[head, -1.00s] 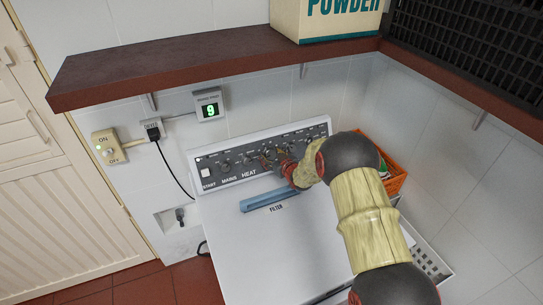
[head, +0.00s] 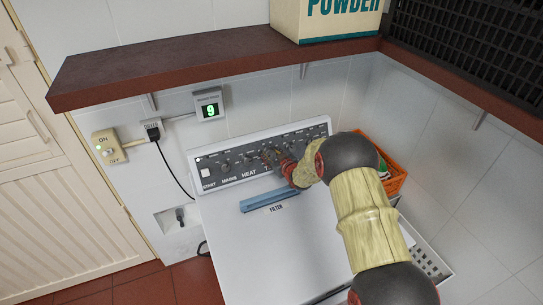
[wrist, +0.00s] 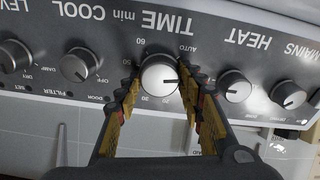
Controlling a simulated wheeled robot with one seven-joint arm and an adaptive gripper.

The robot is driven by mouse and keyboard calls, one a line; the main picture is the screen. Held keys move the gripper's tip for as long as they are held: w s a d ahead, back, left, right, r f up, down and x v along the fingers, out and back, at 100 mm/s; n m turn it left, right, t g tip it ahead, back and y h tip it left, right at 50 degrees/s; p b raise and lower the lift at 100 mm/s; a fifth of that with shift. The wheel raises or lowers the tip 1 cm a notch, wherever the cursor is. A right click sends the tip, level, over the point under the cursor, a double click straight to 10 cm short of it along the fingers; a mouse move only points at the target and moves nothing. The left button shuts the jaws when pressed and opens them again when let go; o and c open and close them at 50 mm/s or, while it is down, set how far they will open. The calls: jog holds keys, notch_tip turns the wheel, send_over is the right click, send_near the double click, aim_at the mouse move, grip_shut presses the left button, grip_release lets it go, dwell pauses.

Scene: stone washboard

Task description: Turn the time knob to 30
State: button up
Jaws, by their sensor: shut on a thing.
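The time knob (wrist: 159,78) is a round silver-faced dial in the middle of the wrist view, below the upside-down word TIME. My gripper (wrist: 160,71) has one finger on each side of it and is shut on it. The printed numbers around the knob are small and partly covered by the fingers, so I cannot tell which one its mark points to. In the head view my gripper (head: 277,158) is at the machine's control panel (head: 222,176), right of the word HEAT, and hides most of the knob.
The heat knob (wrist: 235,86) and mains knob (wrist: 288,94) are close on one side; the cool knob (wrist: 77,65) is on the other. A blue filter handle (head: 268,200) is below the panel. A brown shelf (head: 180,70) overhangs it. An orange basket (head: 396,182) stands right.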

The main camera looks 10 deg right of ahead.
jog(key=shift+c, duration=0.7)
jog(key=shift+m, duration=0.3)
jog(key=m, duration=1)
jog(key=shift+d+h, duration=0.1)
jog(key=shift+h, duration=0.3)
jog(key=m, duration=0.3)
jog(key=shift+f+m, duration=0.1)
jog(key=shift+m, duration=0.3)
jog(key=m+p, duration=0.1)
jog(key=m, duration=0.4)
jog(key=shift+g, duration=0.3)
jog(key=shift+f+m+p, duration=0.1)
jog(key=shift+m+p, duration=0.8)
jog(key=shift+m, duration=1.5)
jog(key=shift+s, duration=0.1)
